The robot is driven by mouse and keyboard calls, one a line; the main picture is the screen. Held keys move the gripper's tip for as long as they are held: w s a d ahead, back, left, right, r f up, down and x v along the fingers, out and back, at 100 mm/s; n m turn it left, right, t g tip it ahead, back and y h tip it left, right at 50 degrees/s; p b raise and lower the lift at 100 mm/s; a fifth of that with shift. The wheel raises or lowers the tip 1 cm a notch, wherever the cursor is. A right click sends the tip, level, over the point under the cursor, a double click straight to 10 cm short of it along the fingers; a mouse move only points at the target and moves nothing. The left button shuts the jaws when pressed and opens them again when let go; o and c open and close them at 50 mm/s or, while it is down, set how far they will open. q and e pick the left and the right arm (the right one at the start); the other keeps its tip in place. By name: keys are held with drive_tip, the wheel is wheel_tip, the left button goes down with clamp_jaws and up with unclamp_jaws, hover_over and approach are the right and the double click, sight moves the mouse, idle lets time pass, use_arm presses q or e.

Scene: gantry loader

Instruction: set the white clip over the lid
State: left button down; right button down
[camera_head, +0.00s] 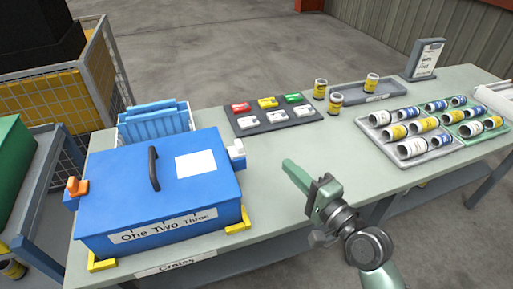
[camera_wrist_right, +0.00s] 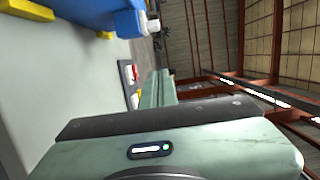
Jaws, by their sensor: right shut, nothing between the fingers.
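A blue crate (camera_head: 140,226) with a blue lid (camera_head: 120,173) stands on the table at the left; the lid has a black handle and a white label. A white clip (camera_head: 237,150) is at the lid's right edge; I cannot tell whether it grips the lid. It also shows beside the blue crate in the right wrist view (camera_wrist_right: 149,22). An orange clip (camera_head: 76,187) is at the left edge. My right gripper (camera_head: 289,166) is shut and empty, above the table to the right of the white clip and apart from it. My left gripper is not in view.
A dark tray (camera_head: 272,122) with red, yellow, green and white pieces lies behind. A blue rack (camera_head: 155,122) stands behind the crate. Cans fill trays (camera_head: 407,158) at the right. Yellow corner stops (camera_head: 240,222) hold the crate. The table's middle is clear.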

sight(242, 150)
drive_tip(key=w+a+p, duration=0.2)
drive_tip(key=w+a, duration=0.5)
drive_tip(key=a, duration=0.2)
drive_tip(key=shift+w, duration=0.15)
drive_tip(key=shift+a, duration=0.1)
drive_tip(key=shift+s+a+r+p, duration=0.1)
drive_tip(key=shift+s+a+p, duration=0.15)
drive_tip(key=shift+a+p, duration=0.35)
drive_tip(key=shift+s+a+p, duration=0.2)
drive_tip(key=shift+a+p, duration=0.15)
drive_tip(key=shift+a, duration=0.3)
